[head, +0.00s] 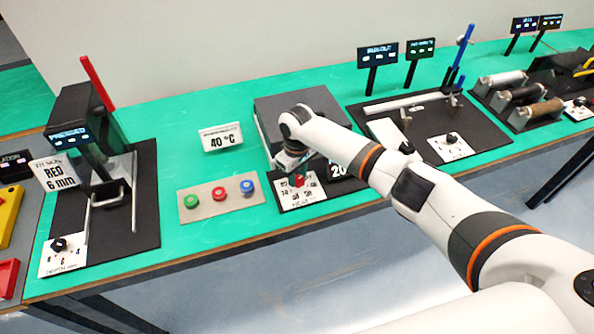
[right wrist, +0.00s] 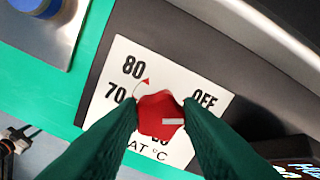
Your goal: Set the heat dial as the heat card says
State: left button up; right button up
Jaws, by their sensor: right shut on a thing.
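The heat card (head: 222,137) is a white sign reading 40 °C, left of a grey box-shaped machine (head: 300,108). The heat dial (head: 297,181) is a red knob on a white plate at the machine's front; it also shows in the right wrist view (right wrist: 160,108). There the plate shows 80, 70, OFF and °C; other numbers are hidden by the fingers. A white line on the knob lies toward the right, and a small red triangle sits near 80. My right gripper (right wrist: 161,116) is shut on the knob from above. My left gripper is out of view.
A button panel (head: 218,200) with green, red and blue buttons lies just left of the dial. A dark sign reading 20 (head: 339,170) stands right of it, partly behind my arm. Other stations line the green bench (head: 190,120) on both sides.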

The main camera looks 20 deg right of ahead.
aim_at(298, 178)
jog(key=m+p, duration=0.3)
jog(key=m, duration=0.1)
jog(key=shift+r, duration=0.2)
jog(key=shift+d+f+m+p, duration=0.1)
jog(key=shift+m+p, duration=1.25)
jog(key=shift+m, duration=0.65)
jog(key=o, duration=1)
jog(key=shift+c, duration=0.2)
notch_tip(298, 178, up, 12)
jog(key=b, duration=0.1)
